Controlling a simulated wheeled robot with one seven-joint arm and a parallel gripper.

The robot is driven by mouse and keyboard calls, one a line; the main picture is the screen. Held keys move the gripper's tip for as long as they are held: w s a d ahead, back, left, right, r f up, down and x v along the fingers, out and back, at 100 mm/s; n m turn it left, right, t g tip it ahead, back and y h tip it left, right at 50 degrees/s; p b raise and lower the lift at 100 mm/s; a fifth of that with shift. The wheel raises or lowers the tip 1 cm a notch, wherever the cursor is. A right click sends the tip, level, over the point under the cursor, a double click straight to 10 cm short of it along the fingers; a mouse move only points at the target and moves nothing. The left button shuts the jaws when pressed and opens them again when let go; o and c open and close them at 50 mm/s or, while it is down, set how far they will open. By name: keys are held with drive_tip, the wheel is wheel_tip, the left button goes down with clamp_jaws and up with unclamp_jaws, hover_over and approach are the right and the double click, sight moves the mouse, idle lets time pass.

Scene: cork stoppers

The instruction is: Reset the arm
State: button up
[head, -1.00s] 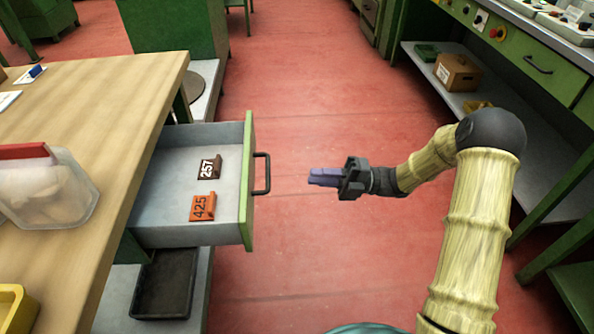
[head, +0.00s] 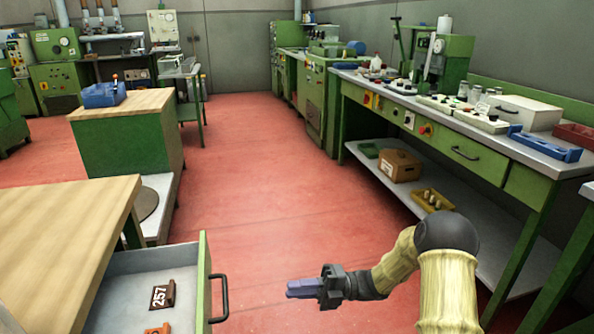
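My gripper (head: 303,288) shows in the head view at the lower middle, at the end of my bent arm. It hangs over the red floor, to the right of the open drawer and apart from its handle (head: 222,299). Its purple fingers point left and appear close together, with nothing visible between them. From this side view I cannot tell whether a small gap is left between them.
A wooden-topped bench (head: 65,225) is at left. A long green bench (head: 500,175) stands at right. The red floor (head: 260,190) between is clear.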

drive_tip(key=w+a+m+t+h, duration=0.2)
drive_tip(key=w+m+t+h, duration=0.1)
drive_tip(key=w+m+t, duration=0.3)
drive_tip(key=d+r+m+t+h, duration=0.1)
drive_tip(key=d+m+t+h, duration=0.6)
drive_tip(key=d+m+h, duration=0.75)
drive_tip(key=s+d+m+g+h, duration=0.2)
drive_tip(key=s+m+g, duration=0.4)
drive_tip(key=s+m, duration=1.35)
wheel_tip(320, 180, up, 38)
drive_tip(key=s+n+p, duration=0.2)
drive_tip(key=p, duration=3.6)
drive_tip(key=shift+s+f+g, duration=0.15)
drive_tip(key=shift+f+g, duration=0.1)
drive_tip(key=shift+g, duration=0.05)
drive_tip(key=shift+d+f, duration=0.1)
drive_tip(key=shift+a, duration=0.2)
